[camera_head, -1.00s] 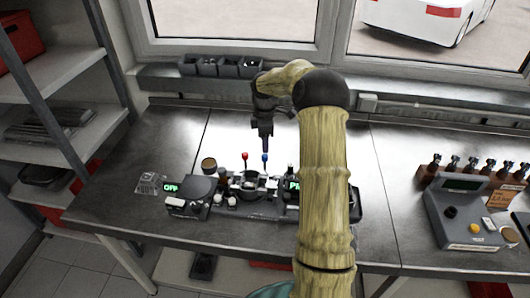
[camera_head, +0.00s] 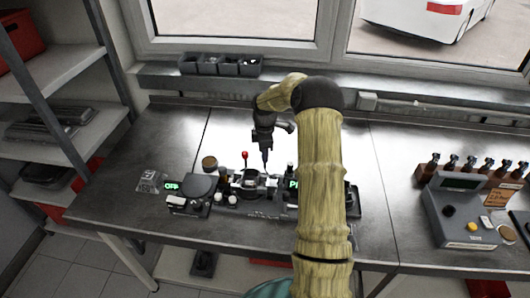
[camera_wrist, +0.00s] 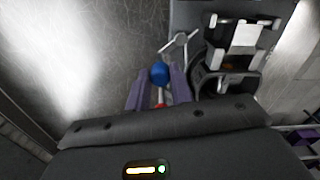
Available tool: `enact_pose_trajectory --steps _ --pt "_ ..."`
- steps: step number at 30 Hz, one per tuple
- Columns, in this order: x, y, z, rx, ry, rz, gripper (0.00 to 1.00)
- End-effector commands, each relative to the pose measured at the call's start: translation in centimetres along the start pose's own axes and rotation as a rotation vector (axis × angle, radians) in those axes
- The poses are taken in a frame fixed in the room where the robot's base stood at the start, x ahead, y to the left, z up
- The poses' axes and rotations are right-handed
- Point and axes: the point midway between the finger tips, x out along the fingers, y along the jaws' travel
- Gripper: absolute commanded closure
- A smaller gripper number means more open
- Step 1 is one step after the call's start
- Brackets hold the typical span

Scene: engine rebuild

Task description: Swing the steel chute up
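I cannot surely pick out the steel chute; a bright metal piece (camera_wrist: 243,40) shows on the dark bench device in the wrist view. My gripper (camera_head: 266,163) points down over the back of this device (camera_head: 262,208) in the head view. In the wrist view, my gripper's purple fingers (camera_wrist: 160,80) stand apart. A blue ball knob (camera_wrist: 159,72) fills the gap near their tips; whether they touch it is unclear. Something red (camera_wrist: 161,105) shows lower in the gap. A red knob (camera_head: 245,155) stands left of my gripper in the head view.
A round dark unit (camera_head: 199,187) and a brown-topped jar (camera_head: 209,163) stand left on the bench. Grey bins (camera_head: 220,64) sit on the sill. A control box (camera_head: 462,212) and a bottle rack stand right. The bench behind my gripper is clear.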

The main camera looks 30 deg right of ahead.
Motion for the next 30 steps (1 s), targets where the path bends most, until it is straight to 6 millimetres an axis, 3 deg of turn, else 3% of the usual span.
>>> enact_pose_trajectory --steps 14,30 --pt "-0.1 0.2 0.3 0.088 0.000 0.000 1.00" --pt "0.0 0.5 1.9 0.517 0.000 0.000 1.00"
